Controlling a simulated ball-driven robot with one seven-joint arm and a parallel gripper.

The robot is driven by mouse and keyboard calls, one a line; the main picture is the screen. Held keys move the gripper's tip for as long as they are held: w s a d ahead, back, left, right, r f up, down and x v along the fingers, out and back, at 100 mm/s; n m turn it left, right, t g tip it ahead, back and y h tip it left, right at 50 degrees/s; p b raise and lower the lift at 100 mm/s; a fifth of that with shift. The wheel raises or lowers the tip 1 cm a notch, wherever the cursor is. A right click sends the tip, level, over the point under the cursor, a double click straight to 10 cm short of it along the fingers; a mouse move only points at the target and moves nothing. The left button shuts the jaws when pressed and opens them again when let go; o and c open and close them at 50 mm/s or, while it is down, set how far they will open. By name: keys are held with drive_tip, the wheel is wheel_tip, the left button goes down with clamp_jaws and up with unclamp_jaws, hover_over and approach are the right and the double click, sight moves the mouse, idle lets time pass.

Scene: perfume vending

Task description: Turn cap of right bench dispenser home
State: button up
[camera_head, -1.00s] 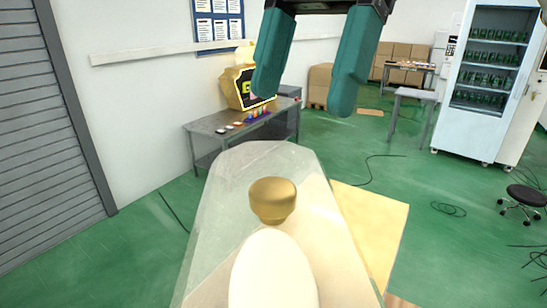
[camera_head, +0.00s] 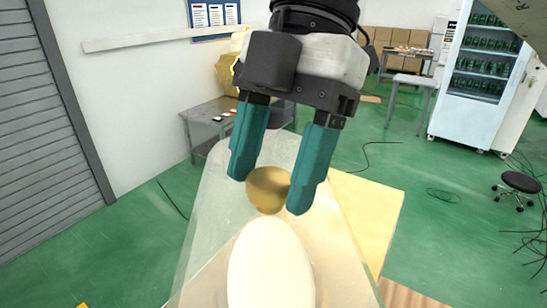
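A gold, rounded cap (camera_head: 267,190) stands at the middle of the head view, just beyond a smooth white oval form (camera_head: 271,268). A pale translucent panel (camera_head: 212,215) surrounds them. My gripper (camera_head: 268,194) comes down from above with its two teal fingers apart, one on each side of the cap. The right finger borders the cap's right edge in the picture; a small gap shows at the left finger. I cannot tell whether either finger touches the cap. No turn mark on the cap is visible.
A grey table (camera_head: 205,120) with small items stands by the wall behind. A glass-fronted vending cabinet (camera_head: 484,75), a black stool (camera_head: 519,194) and loose cables (camera_head: 443,196) are at the right. A yellow mat-like sheet (camera_head: 370,215) lies right of the panel. Green floor is open between.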

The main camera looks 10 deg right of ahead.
clamp_jaws()
idle(0.3)
